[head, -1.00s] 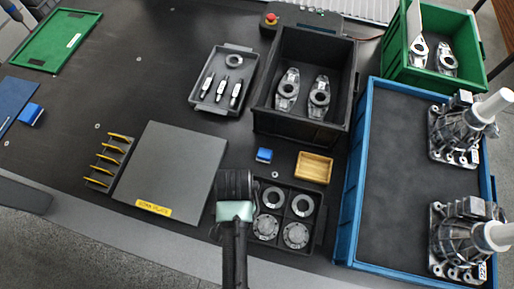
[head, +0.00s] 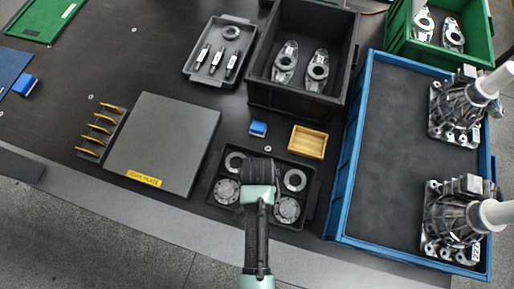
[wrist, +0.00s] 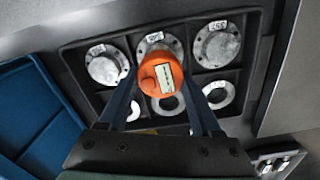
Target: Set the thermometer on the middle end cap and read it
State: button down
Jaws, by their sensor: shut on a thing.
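In the wrist view my gripper (wrist: 164,100) is shut on the orange thermometer (wrist: 149,84), which has a pale display window. The thermometer is over the middle column of the parts tray (wrist: 82,77). It covers the lower edge of the middle end cap (wrist: 155,41) and part of the ring below it. I cannot tell whether it touches the cap. Two other end caps flank the middle one, at left (wrist: 103,66) and right (wrist: 216,43). In the head view my wrist hides the thermometer and the middle end cap; the outer caps show at left (head: 227,191) and right (head: 287,210).
The grey surface plate (head: 164,143) lies left of the tray. A blue bin (head: 388,160) with castings stands close on the right. A wooden tray (head: 307,142) and a blue block (head: 258,129) lie behind the parts tray, before the black bin (head: 299,100).

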jog(key=shift+f, duration=1.5)
jog(key=shift+f, duration=0.15)
jog(key=shift+c, duration=0.4)
grip_release()
